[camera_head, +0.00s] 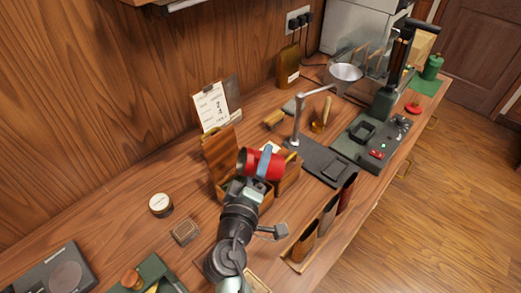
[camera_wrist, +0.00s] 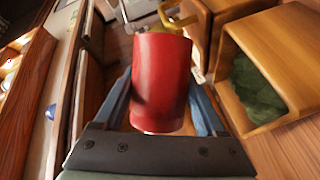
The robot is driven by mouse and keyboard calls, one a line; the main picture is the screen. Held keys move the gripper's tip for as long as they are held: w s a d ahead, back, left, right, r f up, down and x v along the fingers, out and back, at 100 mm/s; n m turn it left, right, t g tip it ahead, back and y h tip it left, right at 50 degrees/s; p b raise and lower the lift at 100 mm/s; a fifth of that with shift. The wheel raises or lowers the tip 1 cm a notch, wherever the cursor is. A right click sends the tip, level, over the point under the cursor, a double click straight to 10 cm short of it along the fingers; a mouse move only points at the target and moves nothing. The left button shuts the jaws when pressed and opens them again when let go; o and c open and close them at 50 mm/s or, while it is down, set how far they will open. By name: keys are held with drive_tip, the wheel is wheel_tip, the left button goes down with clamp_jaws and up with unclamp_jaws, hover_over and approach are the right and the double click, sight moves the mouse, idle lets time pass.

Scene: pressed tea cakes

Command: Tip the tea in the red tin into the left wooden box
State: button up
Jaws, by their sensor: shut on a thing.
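The red tin (camera_head: 276,167) lies on its side in my gripper (camera_head: 264,161), its dark open end facing left in the head view. It is held above the wooden boxes, and the blue fingers are shut around its body. The tin (camera_wrist: 160,75) fills the middle of the wrist view; its inside cannot be seen there. The left wooden box (camera_head: 221,156) has a raised lid and is partly hidden by my gripper and the tin. Another wooden box (camera_head: 290,177) is to its right. The wrist view shows a wooden box (camera_wrist: 270,45) with dark green contents (camera_wrist: 254,92).
A clipboard (camera_head: 212,107) stands behind the boxes. A round white-topped container (camera_head: 160,204) and a small brown box (camera_head: 185,231) are left of my arm. A wooden holder (camera_head: 305,243) is at the front. A metal stand (camera_head: 297,122) rises right of the boxes.

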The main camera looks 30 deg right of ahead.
sight(255, 156)
drive_tip(key=r+m+p, duration=0.1)
drive_tip(key=m+y+p, duration=0.1)
drive_tip(key=p, duration=0.1)
drive_tip(key=shift+a+r, duration=0.15)
drive_tip(key=shift+r, duration=0.2)
drive_tip(key=m+y+p, duration=0.1)
drive_tip(key=p, duration=0.1)
drive_tip(key=r+m+y+p, duration=0.1)
drive_tip(key=m+p, duration=0.1)
drive_tip(key=shift+s+a+g, duration=0.15)
drive_tip(key=shift+a+g, duration=0.05)
drive_tip(key=shift+g, duration=0.1)
drive_tip(key=m+p, duration=0.1)
drive_tip(key=p, duration=0.1)
drive_tip(key=r+m+p, duration=0.1)
drive_tip(key=a+m+y+p, duration=0.1)
drive_tip(key=p, duration=0.1)
drive_tip(key=shift+s+r+m+p, duration=0.15)
drive_tip(key=shift+s+m+p, duration=0.15)
drive_tip(key=shift+s+p, duration=0.05)
drive_tip(key=shift+s+a+r+m+y+p, duration=0.25)
drive_tip(key=shift+m+p, duration=0.35)
drive_tip(key=shift+p, duration=0.5)
drive_tip(key=shift+m+p, duration=0.35)
drive_tip(key=shift+m, duration=0.05)
drive_tip(key=shift+a+f, duration=0.1)
drive_tip(key=shift+f, duration=0.05)
